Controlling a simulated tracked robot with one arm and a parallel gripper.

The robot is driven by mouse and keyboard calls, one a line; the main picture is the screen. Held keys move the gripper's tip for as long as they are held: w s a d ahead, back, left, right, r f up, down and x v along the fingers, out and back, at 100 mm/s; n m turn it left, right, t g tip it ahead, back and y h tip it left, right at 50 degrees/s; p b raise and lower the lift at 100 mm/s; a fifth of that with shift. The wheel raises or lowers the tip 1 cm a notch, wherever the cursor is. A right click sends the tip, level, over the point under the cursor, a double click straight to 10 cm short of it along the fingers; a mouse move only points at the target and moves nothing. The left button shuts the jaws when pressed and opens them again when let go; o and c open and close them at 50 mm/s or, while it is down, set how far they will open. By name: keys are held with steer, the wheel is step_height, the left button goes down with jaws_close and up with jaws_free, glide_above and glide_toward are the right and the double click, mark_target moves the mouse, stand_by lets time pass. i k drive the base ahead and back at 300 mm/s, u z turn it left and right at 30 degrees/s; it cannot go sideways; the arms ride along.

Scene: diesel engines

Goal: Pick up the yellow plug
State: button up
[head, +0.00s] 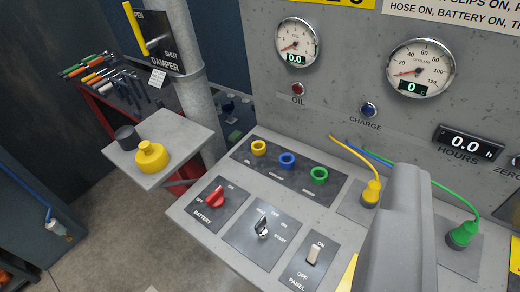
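A yellow plug (371,192) with a yellow cable stands on a grey plate on the console, right of the middle. Its right side is close to the grey part of my gripper (400,225) in the picture. That grey part rises from the bottom edge and hides some of the console. The fingertips cannot be made out, so I cannot tell whether the gripper is open or shut. A yellow ringed socket (258,147) is in the row at the back left of the console. Another yellow, stepped round piece (151,157) sits on a small grey shelf.
A green plug (462,234) with a green cable stands at the right. Blue (287,160) and green (319,175) sockets sit beside the yellow one. A red battery switch (215,196) and a key switch (263,227) are nearer. Gauges line the upright panel behind.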

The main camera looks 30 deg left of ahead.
mark_target(370, 195)
steer(key=z, duration=0.05)
steer(key=k, duration=0.5)
steer(key=u, duration=0.8)
steer(key=i, duration=1.1)
steer(key=z, duration=0.55)
